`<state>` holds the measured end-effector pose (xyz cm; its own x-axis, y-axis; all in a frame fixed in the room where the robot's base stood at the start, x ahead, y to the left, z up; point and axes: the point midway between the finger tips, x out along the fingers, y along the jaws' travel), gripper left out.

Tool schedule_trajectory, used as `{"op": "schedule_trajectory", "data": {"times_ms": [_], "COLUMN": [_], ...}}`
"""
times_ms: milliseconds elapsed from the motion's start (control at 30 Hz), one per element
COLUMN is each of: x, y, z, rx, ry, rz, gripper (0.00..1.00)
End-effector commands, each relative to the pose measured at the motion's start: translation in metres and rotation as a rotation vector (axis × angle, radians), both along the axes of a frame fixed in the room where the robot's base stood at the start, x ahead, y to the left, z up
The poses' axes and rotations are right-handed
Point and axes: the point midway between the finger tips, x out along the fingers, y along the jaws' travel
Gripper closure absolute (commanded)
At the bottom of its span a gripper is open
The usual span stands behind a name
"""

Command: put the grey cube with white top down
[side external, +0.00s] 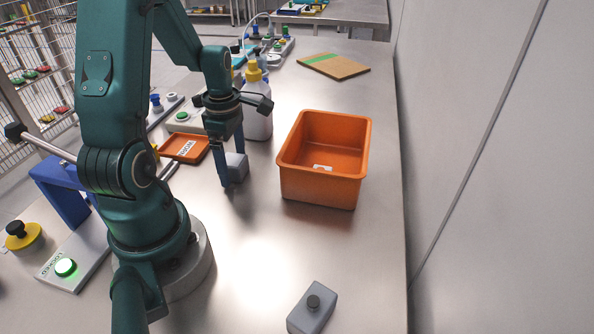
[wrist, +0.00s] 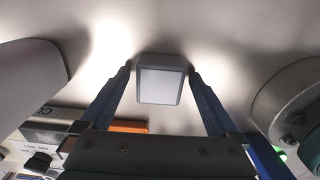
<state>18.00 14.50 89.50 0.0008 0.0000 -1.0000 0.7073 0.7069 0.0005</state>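The grey cube (side external: 237,165) with the white top is between the blue fingers of my gripper (side external: 232,168), which points down at the steel table. In the wrist view the cube's white face (wrist: 160,86) shows between the two fingertips (wrist: 160,70), which meet its sides. The gripper is shut on the cube. The cube is low, close to the table top; I cannot tell whether its underside touches. One finger partly covers it in the side view.
An orange bin (side external: 292,180) stands right of the cube, with a small orange labelled tray (side external: 178,144) to its left. A white bottle (side external: 258,122) with a yellow cap stands behind. Table between is clear.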

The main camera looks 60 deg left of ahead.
Motion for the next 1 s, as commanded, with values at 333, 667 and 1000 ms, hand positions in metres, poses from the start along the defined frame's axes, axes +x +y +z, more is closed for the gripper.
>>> {"op": "schedule_trajectory", "data": {"times_ms": [333, 667, 1000], "x": [0.000, 0.002, 0.001], "y": [0.000, 0.002, 0.001], "z": [0.003, 0.053, 0.110], "rx": [0.002, 0.008, 0.004], "ry": [-0.002, -0.007, -0.004], "rz": [0.000, 0.000, 0.000], "gripper": [0.06, 0.06, 0.06]}}
